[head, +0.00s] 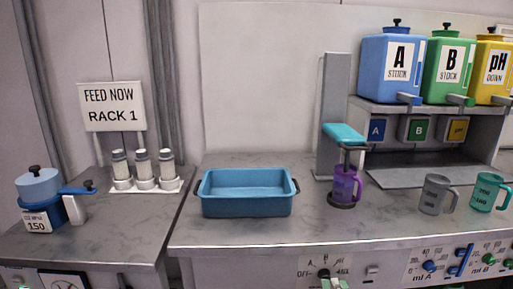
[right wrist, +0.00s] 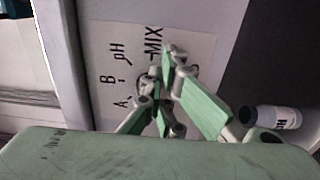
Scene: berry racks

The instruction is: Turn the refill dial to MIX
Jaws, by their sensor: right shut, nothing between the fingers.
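The refill dial (head: 323,273) is a dark knob at the bottom edge of the head view, on a white label plate (head: 305,262) on the bench front. The plate also shows in the right wrist view (right wrist: 195,60), turned on its side, with A, B, pH and MIX readable. My right gripper (right wrist: 167,72), with green fingers, is shut and empty in front of the plate near the MIX label. It hides most of the dial, so I cannot tell the dial's setting or whether the fingers touch it. Only a little of this gripper (head: 334,282) shows in the head view. My left gripper is out of view.
On the bench stand a blue tub (head: 247,206), a purple mug (head: 345,184) under a teal-topped dispenser (head: 345,134), and grey (head: 434,195) and teal (head: 484,193) mugs. Other knobs (head: 429,266) sit on the front panel at right. A white bottle (right wrist: 272,118) shows beside the gripper.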

